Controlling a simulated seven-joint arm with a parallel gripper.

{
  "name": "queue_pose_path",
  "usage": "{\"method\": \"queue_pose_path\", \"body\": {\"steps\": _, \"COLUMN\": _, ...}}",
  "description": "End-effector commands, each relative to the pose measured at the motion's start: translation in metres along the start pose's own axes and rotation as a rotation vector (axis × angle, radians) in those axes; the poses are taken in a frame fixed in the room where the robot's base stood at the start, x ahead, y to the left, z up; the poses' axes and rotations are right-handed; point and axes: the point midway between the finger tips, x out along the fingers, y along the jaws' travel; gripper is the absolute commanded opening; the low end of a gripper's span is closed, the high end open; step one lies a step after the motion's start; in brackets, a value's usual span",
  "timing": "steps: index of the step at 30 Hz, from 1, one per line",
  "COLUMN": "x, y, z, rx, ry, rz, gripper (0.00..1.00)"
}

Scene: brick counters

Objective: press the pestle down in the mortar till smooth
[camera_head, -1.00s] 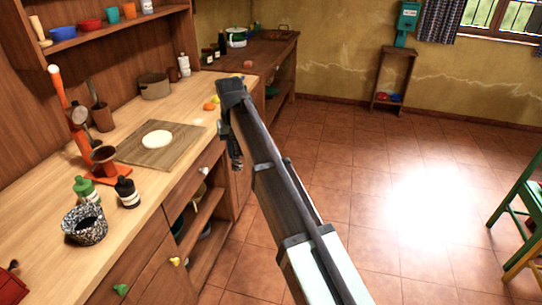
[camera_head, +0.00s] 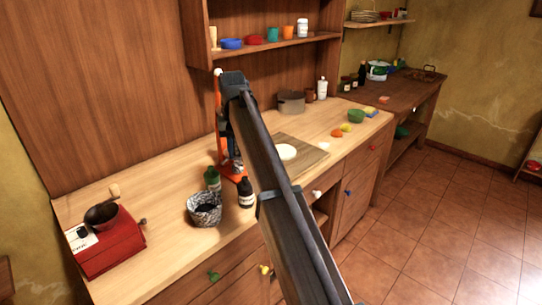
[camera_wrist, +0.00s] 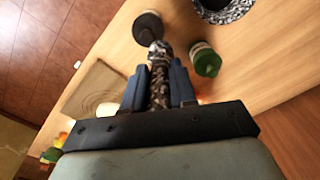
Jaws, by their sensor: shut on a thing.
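The speckled black-and-white mortar (camera_head: 203,216) stands upright on the wooden counter, with a dark inside. Its rim shows at the top edge of the wrist view (camera_wrist: 222,17). In the wrist view my gripper (camera_wrist: 159,84) is shut on the speckled pestle (camera_wrist: 158,58), which points away from the camera between the two blue-grey fingers. The pestle is apart from the mortar, off to its side and near the dark bottle (camera_wrist: 147,28). In the head view my arm hides most of the gripper and the pestle.
A green bottle (camera_head: 212,180) and a dark bottle (camera_head: 245,193) stand close beside the mortar. A red grinder box (camera_head: 108,248) is at the left, and a board with a white round (camera_head: 310,157) at the right.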

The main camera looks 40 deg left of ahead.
Motion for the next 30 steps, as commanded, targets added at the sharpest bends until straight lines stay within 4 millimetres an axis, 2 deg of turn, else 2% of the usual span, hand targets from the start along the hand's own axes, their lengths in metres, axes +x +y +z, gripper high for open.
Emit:
{"method": "queue_pose_path", "body": {"steps": 1, "x": -0.003, "y": -0.021, "z": 0.001, "rx": -0.005, "ry": 0.000, "rz": 0.000, "gripper": 0.00}}
{"method": "queue_pose_path", "body": {"steps": 6, "x": 0.002, "y": -0.073, "z": 0.024, "rx": 0.067, "ry": 0.000, "rz": 0.000, "gripper": 0.00}}
{"method": "queue_pose_path", "body": {"steps": 12, "x": 0.007, "y": -0.113, "z": 0.045, "rx": 0.157, "ry": 0.000, "rz": 0.000, "gripper": 0.00}}
{"method": "queue_pose_path", "body": {"steps": 18, "x": 0.009, "y": -0.129, "z": 0.053, "rx": 0.195, "ry": 0.000, "rz": 0.000, "gripper": 0.00}}
{"method": "queue_pose_path", "body": {"steps": 30, "x": 0.025, "y": -0.130, "z": 0.054, "rx": 0.199, "ry": 0.000, "rz": 0.000, "gripper": 0.00}}
